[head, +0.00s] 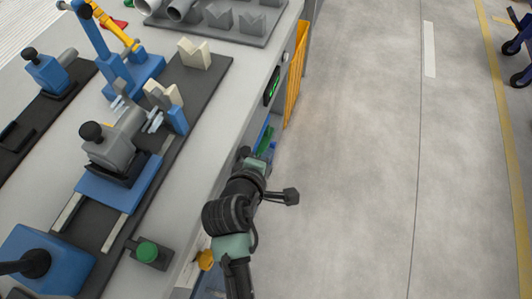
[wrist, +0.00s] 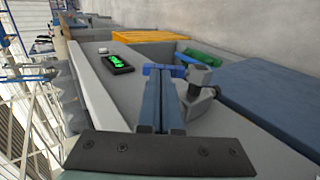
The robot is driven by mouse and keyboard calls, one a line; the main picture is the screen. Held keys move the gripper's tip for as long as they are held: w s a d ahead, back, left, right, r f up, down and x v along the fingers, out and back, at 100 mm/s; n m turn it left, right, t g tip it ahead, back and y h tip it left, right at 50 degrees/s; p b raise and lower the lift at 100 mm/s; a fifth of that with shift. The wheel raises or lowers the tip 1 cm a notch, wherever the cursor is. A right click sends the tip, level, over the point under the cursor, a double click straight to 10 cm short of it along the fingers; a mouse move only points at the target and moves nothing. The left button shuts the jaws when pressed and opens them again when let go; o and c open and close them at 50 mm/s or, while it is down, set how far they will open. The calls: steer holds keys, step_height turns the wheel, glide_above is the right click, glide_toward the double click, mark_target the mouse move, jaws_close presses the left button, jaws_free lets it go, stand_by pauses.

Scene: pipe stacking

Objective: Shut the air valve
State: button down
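My gripper (wrist: 165,105) shows in the wrist view as two blue-grey fingers close together, reaching out from a dark plate. Just right of the fingertips is a grey fitting (wrist: 201,90) with a round knob, which looks like the air valve. A short blue bar (wrist: 152,69) lies across the fingertips; I cannot tell whether it belongs to the fitting or whether they touch it. In the head view my gripper (head: 265,148) is low beside the bench front, partly hidden behind my dark arm. The fitting cannot be made out there.
A display with green marks (wrist: 117,63) and a yellow bin (wrist: 150,37) are farther along the bench front. The bench top (head: 205,130) holds a grey clamp (head: 115,145) and a green button (head: 148,251).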

mark_target(272, 145)
steer(key=p, duration=0.2)
steer(key=w+r+g+p, duration=0.1)
steer(key=p, duration=0.1)
steer(key=shift+d+y, duration=0.25)
steer(key=shift+y, duration=0.05)
steer(key=g+p, duration=0.1)
steer(key=w+g+p, duration=0.1)
steer(key=p, duration=0.1)
steer(key=g+p, duration=0.1)
steer(key=p, duration=0.1)
steer(key=shift+w+d+f+y, duration=0.25)
steer(key=shift+w+f+y, duration=0.05)
steer(key=shift+y, duration=0.1)
steer(key=shift+w+d+f+g+y+p, duration=0.1)
steer(key=shift+w+f+g+y+p, duration=0.3)
steer(key=shift+g+p, duration=0.35)
steer(key=shift+w+d+f+g+b, duration=0.15)
steer(key=shift+w+f+g+b, duration=0.25)
steer(key=shift+f+g, duration=0.55)
steer(key=shift+w+d+f+b, duration=0.15)
steer(key=shift+w+f+b, duration=0.15)
steer(key=shift+w, duration=0.2)
steer(key=shift+f, duration=0.1)
steer(key=shift+r+p, duration=0.4)
steer(key=shift+r, duration=0.05)
step_height(272, 145, up, 13)
steer(key=p, duration=0.4)
steer(key=shift+r+p, duration=0.2)
steer(key=shift+p, duration=0.1)
